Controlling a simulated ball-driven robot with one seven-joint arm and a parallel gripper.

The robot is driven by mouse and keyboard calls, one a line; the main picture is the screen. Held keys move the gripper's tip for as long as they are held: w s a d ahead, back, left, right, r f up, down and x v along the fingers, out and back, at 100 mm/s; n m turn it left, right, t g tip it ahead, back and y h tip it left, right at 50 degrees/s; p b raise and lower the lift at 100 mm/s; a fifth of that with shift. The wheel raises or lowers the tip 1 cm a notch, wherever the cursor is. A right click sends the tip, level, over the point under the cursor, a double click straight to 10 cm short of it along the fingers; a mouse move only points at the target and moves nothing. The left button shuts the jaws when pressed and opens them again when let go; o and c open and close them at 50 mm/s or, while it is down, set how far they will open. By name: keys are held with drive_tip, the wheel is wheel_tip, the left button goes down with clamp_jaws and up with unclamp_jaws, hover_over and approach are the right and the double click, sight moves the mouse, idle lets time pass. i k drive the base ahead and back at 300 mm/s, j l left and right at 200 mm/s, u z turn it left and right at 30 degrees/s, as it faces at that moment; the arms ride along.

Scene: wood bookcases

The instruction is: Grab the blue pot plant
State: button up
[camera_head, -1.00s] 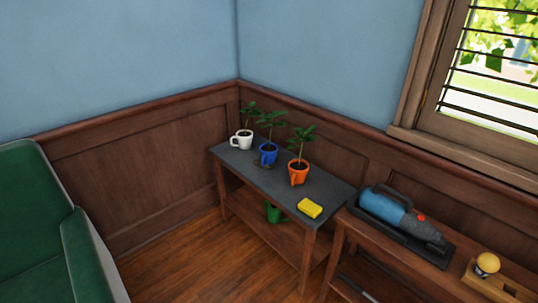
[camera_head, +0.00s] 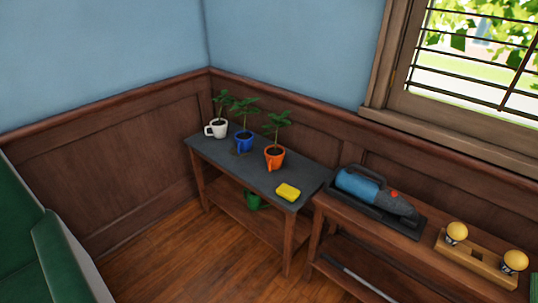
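The blue pot plant (camera_head: 244,142) stands upright on the dark top of a small wooden table (camera_head: 222,164) in the corner. It is a blue mug-like pot with a handle and a green leafy plant. It stands between a white mug plant (camera_head: 218,128) on its left and an orange mug plant (camera_head: 274,157) on its right. The leaves of the three plants come close together. My gripper is not in view.
A yellow sponge (camera_head: 288,192) lies on the table's near right part. A green pot (camera_head: 253,201) sits on its lower shelf. A blue handheld vacuum (camera_head: 372,194) lies on the bench to the right. A green armchair (camera_head: 65,255) stands at left; wooden floor (camera_head: 180,250) lies between.

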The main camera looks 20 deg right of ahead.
sight(244, 139)
drive_tip(key=i+j, duration=0.25)
drive_tip(key=i, duration=0.55)
drive_tip(key=i+j+u, duration=0.15)
drive_tip(key=i, duration=0.6)
drive_tip(key=i+j, duration=0.3)
drive_tip(key=i, duration=0.5)
drive_tip(key=i+j+u, duration=0.1)
drive_tip(key=i, duration=0.7)
